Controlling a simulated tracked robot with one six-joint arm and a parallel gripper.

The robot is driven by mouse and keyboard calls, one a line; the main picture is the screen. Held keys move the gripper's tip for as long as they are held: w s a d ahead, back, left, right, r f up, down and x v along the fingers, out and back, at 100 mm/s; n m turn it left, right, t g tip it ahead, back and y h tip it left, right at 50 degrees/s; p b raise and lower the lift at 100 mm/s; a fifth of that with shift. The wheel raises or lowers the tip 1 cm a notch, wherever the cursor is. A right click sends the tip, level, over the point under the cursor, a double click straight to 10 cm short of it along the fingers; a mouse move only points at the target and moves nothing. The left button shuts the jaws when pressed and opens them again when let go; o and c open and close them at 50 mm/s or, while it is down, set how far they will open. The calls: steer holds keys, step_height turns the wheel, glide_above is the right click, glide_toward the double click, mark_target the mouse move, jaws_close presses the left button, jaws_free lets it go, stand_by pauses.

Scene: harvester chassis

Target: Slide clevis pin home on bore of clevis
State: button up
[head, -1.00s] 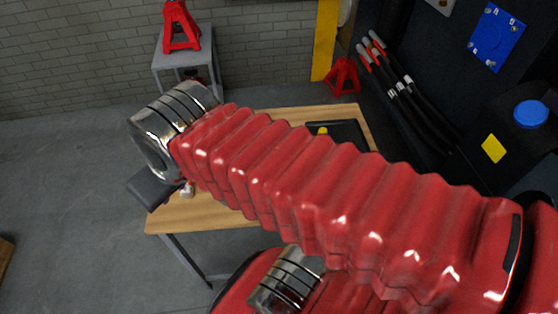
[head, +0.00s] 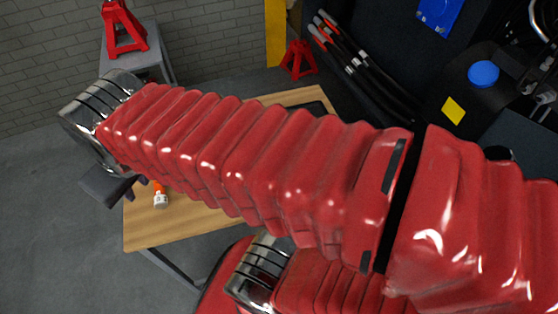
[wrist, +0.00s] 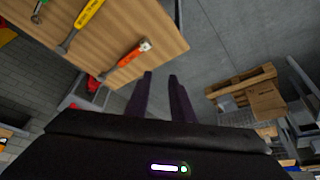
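I cannot make out the clevis, its bore or the clevis pin in either view. In the wrist view my gripper (wrist: 161,77) shows two dark fingers with a gap between them and nothing held. The fingers point past the edge of a wooden bench top, over grey floor. In the head view only a dark part of my gripper (head: 108,186) shows below the metal wrist, at the bench's left side. My red arm hides much of the bench top.
The wooden bench (head: 146,230) holds an orange object with a white end (head: 160,196), also in the wrist view (wrist: 125,63), near a yellow-handled tool (wrist: 82,24). A red jack stand (head: 123,28) stands on a grey stand behind. Black hoses (head: 345,58) hang beside a dark machine.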

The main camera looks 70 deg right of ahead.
steer(key=s+d+f+m+g, duration=0.1)
steer(key=d+f+m+g, duration=0.15)
steer(key=d, duration=0.55)
steer(key=s+d+f+m+g+h, duration=0.1)
steer(key=s+d+f, duration=0.15)
steer(key=d, duration=0.55)
steer(key=d+f+m+g, duration=0.1)
steer(key=d+f+m, duration=0.15)
steer(key=d, duration=0.55)
steer(key=s+d+f+m+g, duration=0.1)
steer(key=s+d+f, duration=0.4)
steer(key=s+d, duration=0.2)
steer(key=shift+s+d+m+g+y, duration=0.3)
steer(key=shift+d+m+g, duration=0.1)
steer(key=shift+d, duration=0.3)
steer(key=shift+s+d+f, duration=0.1)
steer(key=shift+f, duration=1.3)
steer(key=shift+s+d+f, duration=0.1)
steer(key=shift+d+f, duration=0.05)
steer(key=shift+f, duration=1.3)
steer(key=shift+s+d+f, duration=0.1)
steer(key=shift+f, duration=1.3)
steer(key=shift+s+d+f, duration=0.1)
steer(key=shift+s+f, duration=0.1)
steer(key=shift+f, duration=1.1)
steer(key=shift+s+d+f, duration=0.1)
steer(key=shift+s+f, duration=0.05)
steer(key=shift+f, duration=1.15)
